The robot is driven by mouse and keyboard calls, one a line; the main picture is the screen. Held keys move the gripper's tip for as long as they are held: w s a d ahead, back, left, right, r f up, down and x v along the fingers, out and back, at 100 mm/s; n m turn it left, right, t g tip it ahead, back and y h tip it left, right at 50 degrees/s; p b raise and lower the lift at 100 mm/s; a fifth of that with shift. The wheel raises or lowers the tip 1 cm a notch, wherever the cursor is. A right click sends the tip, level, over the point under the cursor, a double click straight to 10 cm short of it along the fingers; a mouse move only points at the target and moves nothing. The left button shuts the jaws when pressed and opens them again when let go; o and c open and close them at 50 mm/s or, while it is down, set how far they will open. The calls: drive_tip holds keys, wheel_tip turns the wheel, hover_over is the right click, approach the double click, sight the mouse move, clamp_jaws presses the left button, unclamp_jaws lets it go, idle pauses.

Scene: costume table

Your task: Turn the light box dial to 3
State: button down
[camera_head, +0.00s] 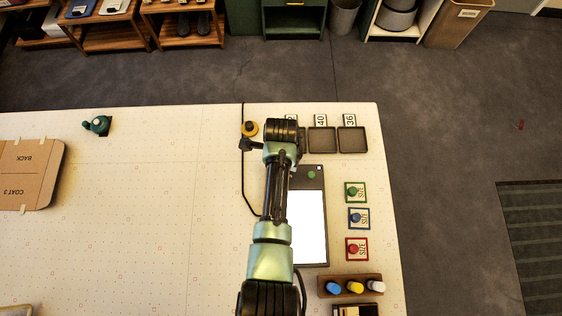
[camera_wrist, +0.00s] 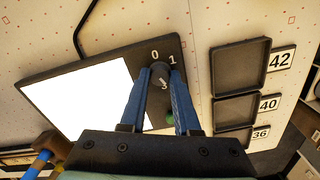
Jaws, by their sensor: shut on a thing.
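The light box (camera_head: 310,235) lies on the table with its white panel lit; it also fills the left of the wrist view (camera_wrist: 85,92). Its dark round dial (camera_wrist: 159,70) is on the box's dark border, between the two blue fingers of my gripper (camera_wrist: 160,75). The fingers are shut on the dial from both sides. The numbers 0, 1 and 3 show around the dial; the 2 is not visible. I cannot tell clearly which number the dial points at. In the head view my arm hides the dial and fingertips.
A green button (camera_head: 311,174) is on the box close to the dial. Dark trays (camera_head: 352,140) marked 42, 40 and 36 are beside the box. Green, blue and red knobbed size blocks (camera_head: 358,218) and a wooden rack (camera_head: 350,286) are at right. A black cable runs left of the box.

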drive_tip(key=m, duration=0.4)
drive_tip(key=shift+r+m+p, duration=0.1)
drive_tip(key=shift+m+p, duration=0.25)
drive_tip(key=shift+m, duration=0.05)
idle(0.4)
drive_tip(key=c, duration=0.6)
unclamp_jaws()
drive_tip(key=shift+c, duration=0.2)
wheel_tip(320, 180, up, 13)
drive_tip(key=b, duration=0.2)
